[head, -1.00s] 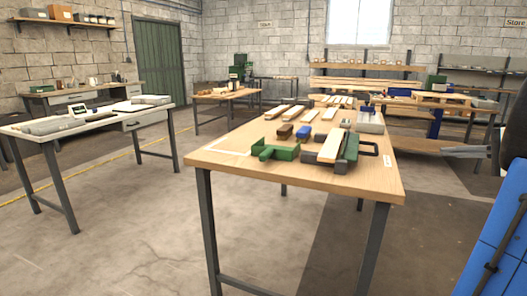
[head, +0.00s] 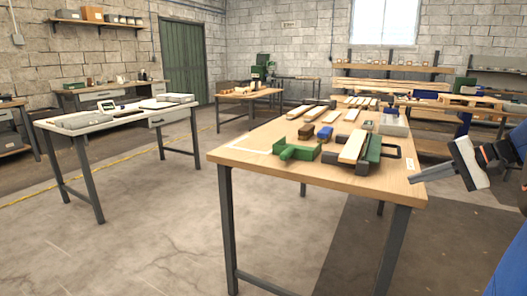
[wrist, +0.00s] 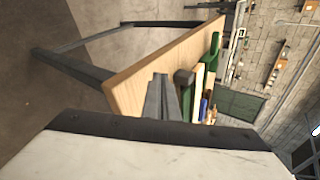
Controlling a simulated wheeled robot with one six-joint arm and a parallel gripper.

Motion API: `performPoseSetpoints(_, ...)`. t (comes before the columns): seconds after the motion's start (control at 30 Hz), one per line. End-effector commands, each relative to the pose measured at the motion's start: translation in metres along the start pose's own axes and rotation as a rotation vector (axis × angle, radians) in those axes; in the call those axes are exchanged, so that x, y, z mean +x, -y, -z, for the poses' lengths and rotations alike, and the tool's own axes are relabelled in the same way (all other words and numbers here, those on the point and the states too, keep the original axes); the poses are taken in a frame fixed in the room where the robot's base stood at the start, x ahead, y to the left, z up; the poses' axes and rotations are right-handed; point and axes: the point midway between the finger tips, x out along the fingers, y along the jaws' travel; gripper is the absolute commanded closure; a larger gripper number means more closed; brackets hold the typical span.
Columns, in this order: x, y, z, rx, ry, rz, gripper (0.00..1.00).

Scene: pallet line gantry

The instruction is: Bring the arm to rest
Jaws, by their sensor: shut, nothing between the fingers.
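My gripper (head: 415,178) is at the right of the head view, pointing left beside the right edge of the wooden workbench (head: 385,187). In the wrist view its fingers (wrist: 161,98) are together, with nothing between them. The workbench also shows there, turned on its side (wrist: 135,85), behind the fingers. From the pictures I cannot tell how far the fingertips are from the bench edge.
On the bench lie a green fixture (head: 297,151), wooden slats (head: 352,147), a blue block (head: 325,133) and a grey-green clamp (head: 370,152). A white-topped table (head: 130,112) stands at the left. Bare floor (head: 170,225) lies between the two.

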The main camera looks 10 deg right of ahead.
Motion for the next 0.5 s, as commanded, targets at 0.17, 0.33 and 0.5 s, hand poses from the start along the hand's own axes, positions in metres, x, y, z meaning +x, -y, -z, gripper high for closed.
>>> performPoseSetpoints(0.17, 0.043, -0.008, -0.062, -0.088, 0.044, -0.148, 1.00)
performPoseSetpoints(0.33, 0.070, -0.025, -0.114, -0.183, 0.067, -0.280, 1.00)
performPoseSetpoints(0.5, 0.087, -0.047, -0.161, -0.297, 0.076, -0.399, 1.00)
